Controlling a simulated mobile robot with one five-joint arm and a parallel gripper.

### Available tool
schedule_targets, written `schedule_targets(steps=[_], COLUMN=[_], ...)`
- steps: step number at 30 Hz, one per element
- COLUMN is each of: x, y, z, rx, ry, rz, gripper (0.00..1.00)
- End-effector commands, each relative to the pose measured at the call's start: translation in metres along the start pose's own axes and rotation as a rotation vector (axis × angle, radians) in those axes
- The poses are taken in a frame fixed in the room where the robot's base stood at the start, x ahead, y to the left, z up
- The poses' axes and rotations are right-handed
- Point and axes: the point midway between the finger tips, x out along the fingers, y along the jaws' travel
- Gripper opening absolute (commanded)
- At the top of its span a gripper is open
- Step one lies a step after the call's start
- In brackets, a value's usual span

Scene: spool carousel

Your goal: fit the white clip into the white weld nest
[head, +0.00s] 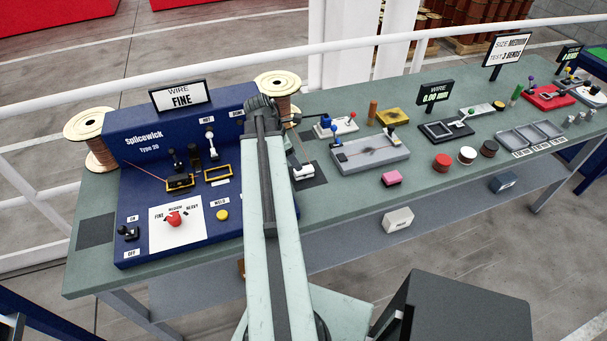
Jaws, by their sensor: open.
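A small white block with dark parts, seemingly the white clip (303,172), lies on a dark pad on the bench, just right of my arm. The blue Splicewick machine (140,222) carries two yellow-outlined nests. The left nest (180,183) holds a dark clip. The right nest (218,173) looks empty and has a white plate below it; it seems to be the white weld nest, but I cannot be sure. My gripper (262,104) is open, above the machine's back right corner, in front of the right spool and apart from clip and nests. My arm hides the machine's right part.
Wire spools stand at the machine's left (95,142) and right (280,92). A white-tipped lever (211,143) rises behind the nests. A red knob (174,219) and yellow button (222,214) are in front.

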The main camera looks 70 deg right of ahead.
Motion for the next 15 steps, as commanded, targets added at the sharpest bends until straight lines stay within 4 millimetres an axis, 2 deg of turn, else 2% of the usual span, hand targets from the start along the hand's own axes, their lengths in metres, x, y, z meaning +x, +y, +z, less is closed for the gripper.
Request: schedule_targets(steps=[1, 8, 15], x=[0.014, 0.023, 0.065], y=[0.000, -0.001, -0.001], z=[-0.001, 0.004, 0.006], rx=[0.004, 0.010, 0.012], ry=[0.000, 0.000, 0.001], rz=[-0.001, -0.003, -0.004], gripper=[0.53, 0.53, 0.53])
